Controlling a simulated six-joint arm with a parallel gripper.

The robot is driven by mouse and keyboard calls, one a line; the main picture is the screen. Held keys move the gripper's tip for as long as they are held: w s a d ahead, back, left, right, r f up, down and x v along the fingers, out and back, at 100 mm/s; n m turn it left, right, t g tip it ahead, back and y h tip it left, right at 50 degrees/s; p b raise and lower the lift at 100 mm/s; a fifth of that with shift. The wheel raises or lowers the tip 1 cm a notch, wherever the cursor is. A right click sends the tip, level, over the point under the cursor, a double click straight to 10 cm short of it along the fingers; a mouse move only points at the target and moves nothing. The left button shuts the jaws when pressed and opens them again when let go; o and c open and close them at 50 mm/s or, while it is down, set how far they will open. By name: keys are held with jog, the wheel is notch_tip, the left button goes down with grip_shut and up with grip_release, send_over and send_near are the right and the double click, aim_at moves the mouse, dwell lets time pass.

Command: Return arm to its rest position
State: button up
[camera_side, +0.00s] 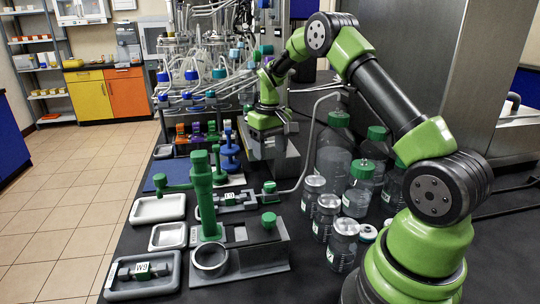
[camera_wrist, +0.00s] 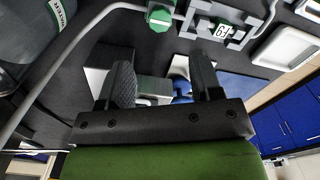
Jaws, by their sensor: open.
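My gripper (camera_side: 264,146) hangs beside the glassware rack at the back of the black bench, its green wrist above it. In the wrist view my gripper (camera_wrist: 163,72) has its two dark fingers spread, with nothing held between them. A grey block and a blue part show beyond the fingers. My arm is raised and bent over the right side of the bench.
Several clear bottles, some with green caps (camera_side: 377,133), and metal-lidded jars (camera_side: 344,240) stand below my arm. Tubed glass vessels (camera_side: 190,70) crowd the back. The floor at left is clear.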

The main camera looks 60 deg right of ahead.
jog(key=s+a+r+t, duration=0.2)
jog(key=s+a+r, duration=0.1)
jog(key=a+r, duration=0.4)
jog(key=s+a+r+t, duration=0.1)
jog(key=s+a+r, duration=0.2)
jog(key=a+r, duration=0.35)
jog(key=s+a+r+t+y, duration=0.1)
jog(key=s+a+r+t, duration=0.1)
jog(key=s, duration=0.5)
jog(key=s+a+r+t+y, duration=0.1)
jog(key=s+a+r+t, duration=0.1)
jog(key=s+a, duration=0.3)
jog(key=s, duration=0.2)
jog(key=shift+s, duration=0.4)
jog(key=shift+c, duration=0.4)
